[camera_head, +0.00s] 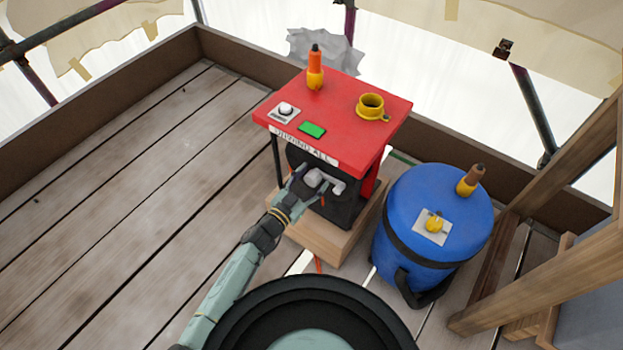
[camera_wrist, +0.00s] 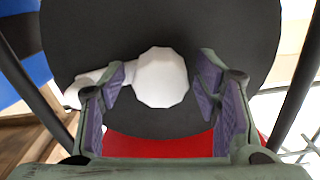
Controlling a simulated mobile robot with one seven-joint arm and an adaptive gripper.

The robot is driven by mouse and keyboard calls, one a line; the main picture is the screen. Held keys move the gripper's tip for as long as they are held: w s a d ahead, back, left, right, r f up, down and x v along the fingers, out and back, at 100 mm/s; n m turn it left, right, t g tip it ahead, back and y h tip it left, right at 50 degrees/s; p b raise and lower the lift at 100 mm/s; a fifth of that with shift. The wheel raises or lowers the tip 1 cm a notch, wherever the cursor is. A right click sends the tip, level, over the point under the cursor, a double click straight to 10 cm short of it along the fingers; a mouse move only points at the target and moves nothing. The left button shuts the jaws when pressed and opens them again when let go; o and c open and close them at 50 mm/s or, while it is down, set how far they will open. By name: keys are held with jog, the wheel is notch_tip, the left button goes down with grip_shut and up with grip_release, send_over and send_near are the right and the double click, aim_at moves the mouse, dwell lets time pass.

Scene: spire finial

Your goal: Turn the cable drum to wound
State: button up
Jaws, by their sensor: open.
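The cable drum (camera_head: 341,212) is a black round body under the red-topped stand. In the wrist view its dark disc (camera_wrist: 160,25) fills most of the picture. A white crank (camera_head: 338,187) sits on the drum's face. In the wrist view its white faceted knob (camera_wrist: 160,78) is in the middle, with the crank arm (camera_wrist: 88,82) running left behind a finger. My gripper (camera_head: 308,184) is at the drum's front. In the wrist view my gripper (camera_wrist: 162,78) is open, one purple-padded finger on each side of the knob. I cannot tell whether a finger touches it.
The stand's red top (camera_head: 345,105) carries an orange-and-yellow handle (camera_head: 315,68), a yellow ring (camera_head: 371,106), a white knob (camera_head: 285,108) and a green patch (camera_head: 312,129). A blue barrel (camera_head: 440,215) stands close on the right. The plank floor (camera_head: 130,190) at left is clear.

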jog(key=shift+c, duration=0.6)
grip_shut()
dwell(0.3)
